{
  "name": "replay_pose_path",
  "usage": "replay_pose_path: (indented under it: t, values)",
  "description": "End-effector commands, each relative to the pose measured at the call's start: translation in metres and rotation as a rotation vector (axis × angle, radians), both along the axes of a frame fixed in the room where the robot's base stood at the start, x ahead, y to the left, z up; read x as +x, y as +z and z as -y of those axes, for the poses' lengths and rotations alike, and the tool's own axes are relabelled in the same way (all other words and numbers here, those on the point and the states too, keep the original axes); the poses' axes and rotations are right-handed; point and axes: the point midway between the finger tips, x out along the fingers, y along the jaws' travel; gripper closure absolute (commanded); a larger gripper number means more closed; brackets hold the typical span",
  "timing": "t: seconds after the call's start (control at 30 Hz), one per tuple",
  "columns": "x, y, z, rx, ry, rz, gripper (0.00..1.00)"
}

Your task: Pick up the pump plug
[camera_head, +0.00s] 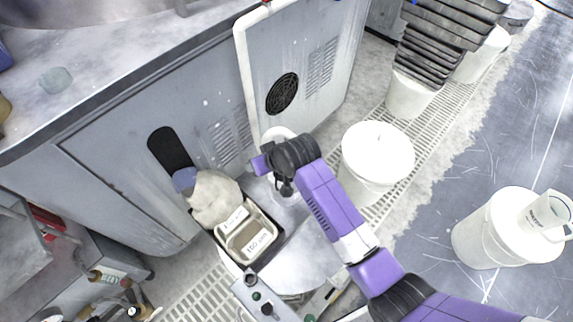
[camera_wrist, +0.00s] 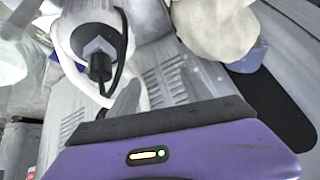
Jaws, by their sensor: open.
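A black plug (camera_wrist: 100,66), which I take to be the pump plug, shows in the upper left of the wrist view. A black cable loops around its right side, and a pale hose curves round it. It lies over a grey-and-white body. My gripper (camera_head: 284,186) hangs in the middle of the head view, beside the cabinet and above a pale round thing. It is open. In the wrist view its purple housing fills the bottom edge, and the plug shows beyond it. My wrist hides most of the plug's surroundings in the head view, where I cannot make it out clearly.
A tray with labelled tubs (camera_head: 247,238) and a beige sack (camera_head: 214,197) stand left of my gripper. A white lidded bucket (camera_head: 378,152) is close on the right. The vented cabinet panel (camera_head: 305,75) rises behind. Open floor (camera_head: 450,150) lies right.

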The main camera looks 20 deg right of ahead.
Motion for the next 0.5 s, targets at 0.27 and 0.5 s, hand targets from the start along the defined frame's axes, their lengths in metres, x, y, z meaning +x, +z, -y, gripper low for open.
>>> replay_pose_path:
  t: [0.27,0.5]
  values:
    - [0.021,0.005,0.045,-0.130,0.040,-0.329,0.43]
    - [0.011,0.022,0.075,-0.201,0.041,-0.535,0.43]
